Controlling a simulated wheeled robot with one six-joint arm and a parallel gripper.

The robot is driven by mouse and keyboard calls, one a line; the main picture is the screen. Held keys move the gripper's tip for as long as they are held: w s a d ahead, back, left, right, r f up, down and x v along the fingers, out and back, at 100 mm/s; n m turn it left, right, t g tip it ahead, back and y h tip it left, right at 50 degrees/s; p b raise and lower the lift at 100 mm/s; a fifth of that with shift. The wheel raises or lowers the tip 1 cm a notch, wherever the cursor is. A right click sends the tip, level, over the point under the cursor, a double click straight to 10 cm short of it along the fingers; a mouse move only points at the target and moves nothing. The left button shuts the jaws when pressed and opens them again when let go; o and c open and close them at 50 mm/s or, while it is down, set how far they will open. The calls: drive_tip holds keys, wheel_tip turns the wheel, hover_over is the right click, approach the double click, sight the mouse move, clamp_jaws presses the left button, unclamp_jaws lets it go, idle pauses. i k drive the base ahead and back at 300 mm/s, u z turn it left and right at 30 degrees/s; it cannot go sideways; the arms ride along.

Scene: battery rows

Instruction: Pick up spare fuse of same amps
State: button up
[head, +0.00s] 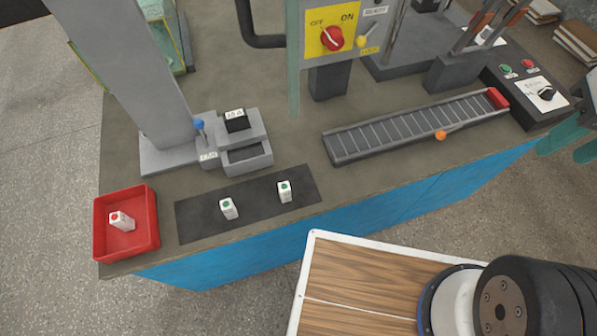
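Two small white fuses with green tops stand on a black mat (257,203), one on the left (228,208) and one on the right (285,191). A white fuse with a red top (121,221) lies in a red tray (154,226) at the left. Behind the mat is a grey fuse holder (256,164) with a black block (237,122) bearing a small amp label and an empty-looking dark slot in front. The amp markings are too small to read surely. My gripper (562,150) shows teal fingers, apart and empty, at the right edge, partly cut off, far from the fuses.
A switch box (333,38) with a red knob stands at the back. A slatted conveyor (410,125) with an orange knob lies right of the mat. A control panel (545,93) is at the far right. A blue lever (199,124) rises beside the holder.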

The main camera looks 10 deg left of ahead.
sight(229, 208)
drive_tip(key=z, duration=1.7)
drive_tip(key=k, duration=2.25)
drive_tip(key=u, duration=1.5)
